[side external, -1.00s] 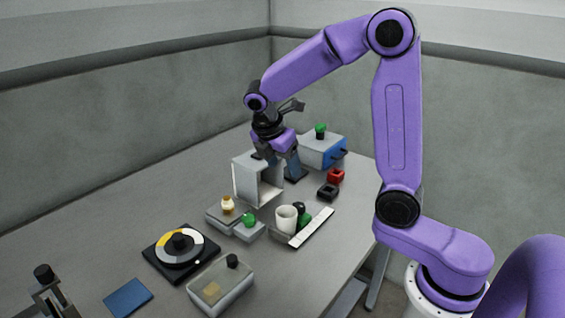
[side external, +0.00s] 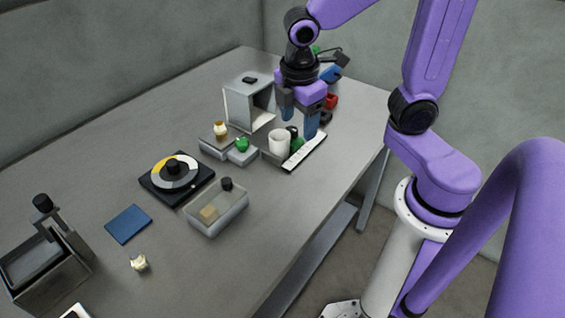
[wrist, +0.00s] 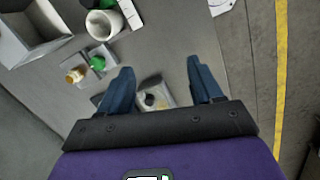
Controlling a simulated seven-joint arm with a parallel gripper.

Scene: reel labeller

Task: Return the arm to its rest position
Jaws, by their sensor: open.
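My gripper (side external: 298,118) is open, with its two blue fingers pointing down and nothing between them. In the side view it hangs in front of the white open-fronted box (side external: 240,107), near the white cup (side external: 278,143) and the pale strip (side external: 306,153). Whether the fingers clear those things is hard to tell from this angle.
A dial-like reel disc (side external: 174,175), a blue pad (side external: 128,223), a small cream piece (side external: 139,263) and a dark-framed device (side external: 45,260) stand at the left. A green knob (side external: 242,144) and red block (side external: 331,101) are near the gripper.

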